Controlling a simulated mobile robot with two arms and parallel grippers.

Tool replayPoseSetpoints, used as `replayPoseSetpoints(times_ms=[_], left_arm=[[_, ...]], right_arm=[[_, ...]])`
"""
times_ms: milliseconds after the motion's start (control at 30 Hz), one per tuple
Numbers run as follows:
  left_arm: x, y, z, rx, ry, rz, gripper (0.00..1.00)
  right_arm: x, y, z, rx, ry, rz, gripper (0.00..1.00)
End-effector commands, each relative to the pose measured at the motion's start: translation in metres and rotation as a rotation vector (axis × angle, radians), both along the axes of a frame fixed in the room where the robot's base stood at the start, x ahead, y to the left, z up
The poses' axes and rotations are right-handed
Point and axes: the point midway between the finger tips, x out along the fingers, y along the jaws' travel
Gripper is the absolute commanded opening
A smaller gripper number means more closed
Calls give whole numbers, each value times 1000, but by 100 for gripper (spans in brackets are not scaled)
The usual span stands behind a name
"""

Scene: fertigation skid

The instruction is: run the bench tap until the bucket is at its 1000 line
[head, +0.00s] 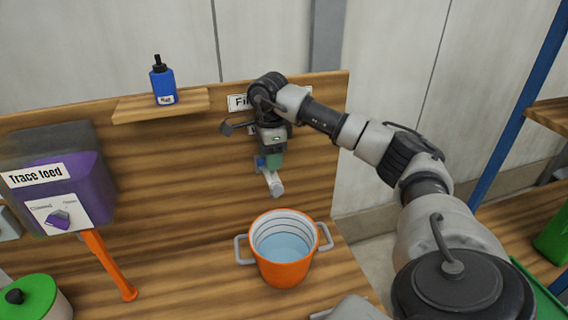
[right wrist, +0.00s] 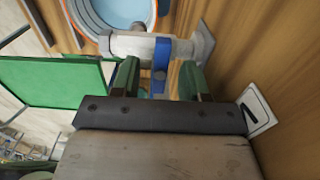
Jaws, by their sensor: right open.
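The orange bucket (head: 285,268) stands upright on the bench below the tap, with pale blue water inside. Several dark level rings show on its white inner wall above the water; their numbers are not readable. The grey bench tap (head: 275,184) juts from the wooden back panel over the bucket. No stream is visible below its spout. My right gripper (head: 268,160) is at the tap. In the right wrist view my right gripper (right wrist: 158,80) is open, its green-padded fingers on either side of the tap's blue handle (right wrist: 160,72), apparently with gaps. My left gripper is out of view.
A green-lidded pot (head: 35,298) stands front left. A blue bottle (head: 163,84) stands on a small shelf (head: 190,104) above.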

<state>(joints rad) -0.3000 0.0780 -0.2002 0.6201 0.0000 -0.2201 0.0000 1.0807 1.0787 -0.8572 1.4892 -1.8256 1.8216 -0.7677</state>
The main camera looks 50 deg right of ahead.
Motion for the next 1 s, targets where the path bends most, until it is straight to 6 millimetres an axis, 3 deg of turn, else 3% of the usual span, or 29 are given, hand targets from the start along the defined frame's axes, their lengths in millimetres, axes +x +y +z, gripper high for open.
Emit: replayPoseSetpoints(times_ms=[167,333,500,700,1000], left_arm=[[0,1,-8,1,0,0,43],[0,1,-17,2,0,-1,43],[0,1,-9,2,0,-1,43],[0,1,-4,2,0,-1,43],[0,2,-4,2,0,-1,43]], right_arm=[[0,-1,18,2,-5,-1,44],[-1,-3,53,2,-7,-2,44],[-2,-6,90,1,-5,-5,44],[-3,-7,105,1,0,-6,44],[-3,-7,106,2,0,-6,44]])
